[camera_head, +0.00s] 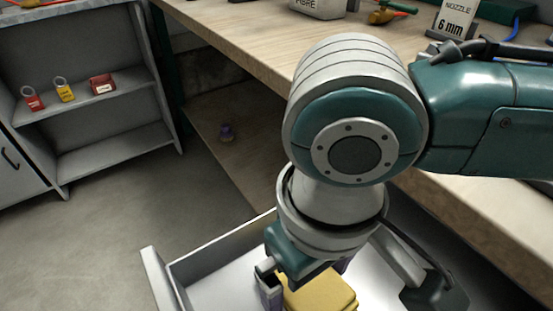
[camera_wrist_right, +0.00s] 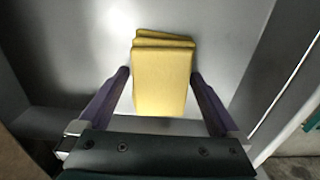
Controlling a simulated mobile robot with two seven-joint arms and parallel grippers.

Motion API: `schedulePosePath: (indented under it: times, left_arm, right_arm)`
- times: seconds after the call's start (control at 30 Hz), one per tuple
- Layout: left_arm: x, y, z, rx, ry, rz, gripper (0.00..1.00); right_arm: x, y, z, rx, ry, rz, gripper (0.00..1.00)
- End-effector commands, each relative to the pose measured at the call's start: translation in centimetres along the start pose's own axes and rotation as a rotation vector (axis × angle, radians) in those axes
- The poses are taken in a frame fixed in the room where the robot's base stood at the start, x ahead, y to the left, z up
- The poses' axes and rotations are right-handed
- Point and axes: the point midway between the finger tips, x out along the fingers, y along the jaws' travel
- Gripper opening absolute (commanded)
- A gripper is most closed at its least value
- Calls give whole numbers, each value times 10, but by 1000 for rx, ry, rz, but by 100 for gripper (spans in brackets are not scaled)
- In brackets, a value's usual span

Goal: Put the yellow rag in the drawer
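The yellow rag (camera_head: 322,292) is a folded, layered block inside the open grey drawer (camera_head: 222,248), at the bottom of the head view. In the right wrist view the rag (camera_wrist_right: 162,80) lies over the drawer's grey floor (camera_wrist_right: 85,60). My right gripper (camera_wrist_right: 160,75) reaches down into the drawer with its purple fingers wide apart, one on each side of the rag. A narrow gap shows at the left finger; the right fingertip is very close to the rag, and contact there is unclear. My right arm hides part of the drawer. My left gripper is out of view.
A wooden workbench (camera_head: 235,30) runs above the drawer, with a nozzle sign (camera_head: 455,18) and a fibre container (camera_head: 318,8) on top. A grey shelf unit (camera_head: 110,117) with padlocks stands at the left. The floor (camera_head: 100,220) between is clear.

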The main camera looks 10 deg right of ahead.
Motion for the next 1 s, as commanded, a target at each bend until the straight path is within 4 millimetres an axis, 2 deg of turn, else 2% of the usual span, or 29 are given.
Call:
schedulePosePath:
  times: [0.23, 0.33, 0.47, 0.7, 0.83, 1.0]
  left_arm:
    - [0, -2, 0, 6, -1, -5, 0]
    - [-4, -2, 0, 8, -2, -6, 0]
    - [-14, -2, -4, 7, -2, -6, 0]
    - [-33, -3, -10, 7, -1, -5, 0]
    - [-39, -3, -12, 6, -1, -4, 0]
    - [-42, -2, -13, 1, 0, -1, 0]
  right_arm:
    - [-1, 0, 0, 0, 0, 1, 100]
    - [-10, 0, 0, -1, 0, 0, 100]
    - [-34, 0, 0, -1, 2, -1, 100]
    - [-90, 0, -1, 0, 3, -1, 100]
    - [-110, 0, -1, 1, 2, -1, 100]
    - [-122, 0, 0, 0, -1, -1, 100]
